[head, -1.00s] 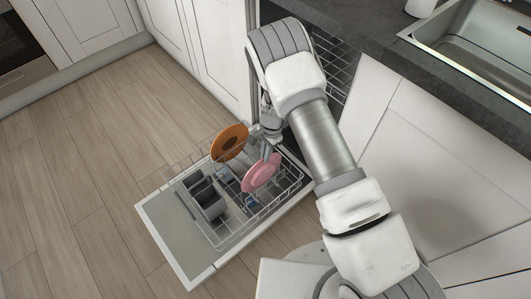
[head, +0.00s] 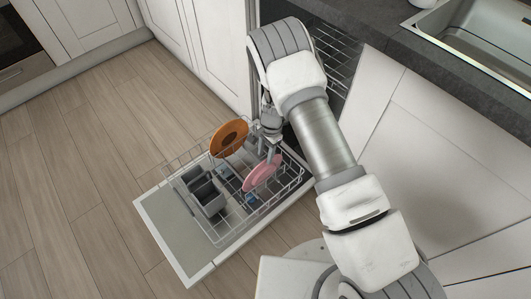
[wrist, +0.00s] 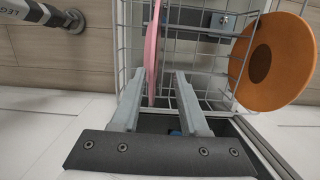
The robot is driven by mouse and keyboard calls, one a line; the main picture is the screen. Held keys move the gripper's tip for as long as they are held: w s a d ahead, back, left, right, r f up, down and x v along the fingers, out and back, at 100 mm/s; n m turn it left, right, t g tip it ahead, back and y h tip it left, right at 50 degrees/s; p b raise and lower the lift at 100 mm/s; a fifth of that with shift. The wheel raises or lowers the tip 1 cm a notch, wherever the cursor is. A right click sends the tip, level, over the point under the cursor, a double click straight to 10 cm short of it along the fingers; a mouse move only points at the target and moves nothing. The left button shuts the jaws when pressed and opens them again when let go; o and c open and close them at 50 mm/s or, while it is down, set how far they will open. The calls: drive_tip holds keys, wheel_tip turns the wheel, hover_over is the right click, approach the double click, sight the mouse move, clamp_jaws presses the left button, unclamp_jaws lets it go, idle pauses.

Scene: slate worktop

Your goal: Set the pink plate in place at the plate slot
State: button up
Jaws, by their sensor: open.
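The pink plate (head: 262,173) stands on edge in the wire rack (head: 232,238) of the pulled-out dishwasher, leaning somewhat in the head view. In the wrist view the pink plate (wrist: 152,50) is seen nearly edge-on, with its lower part reaching between the fingers. My gripper (wrist: 158,100) is open, with one finger on each side of the plate's near edge and a gap to the right finger. In the head view my gripper (head: 268,150) is just above and behind the plate. The plate slot itself is hard to make out under the plate.
An orange plate (head: 229,138) stands in the same rack, left of the pink one, and to its right in the wrist view (wrist: 280,60). A grey cutlery basket (head: 206,192) sits at the rack's left. The open door (head: 180,235) lies below; wooden floor is clear at left.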

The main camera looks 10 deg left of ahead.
wheel_tip(320, 180, up, 17)
drive_tip(key=w+d+p, duration=0.1)
drive_tip(key=d+p, duration=0.1)
drive_tip(key=p, duration=0.3)
drive_tip(key=shift+w+r+p, duration=0.15)
drive_tip(key=shift+w+p, duration=0.2)
drive_tip(key=shift+w, duration=0.05)
drive_tip(key=s+d+r+n+t+y, duration=0.1)
drive_tip(key=s+d+r+n, duration=0.3)
drive_tip(key=r, duration=0.9)
drive_tip(key=s+d+r+t, duration=0.2)
drive_tip(key=d+r, duration=0.3)
drive_tip(key=r, duration=0.8)
drive_tip(key=s+d+r+n+t+h, duration=0.1)
drive_tip(key=s+d+r+n+t, duration=0.1)
drive_tip(key=s+d+r, duration=0.5)
drive_tip(key=s+d+r+n+t+h, duration=0.1)
drive_tip(key=s+d+r+n+t, duration=0.15)
drive_tip(key=s, duration=0.95)
wheel_tip(320, 180, up, 19)
drive_tip(key=p, duration=1.9)
drive_tip(key=shift+w+d+r+g+p, duration=0.2)
drive_tip(key=shift+w+d+g+p, duration=0.1)
drive_tip(key=shift+g+p, duration=0.1)
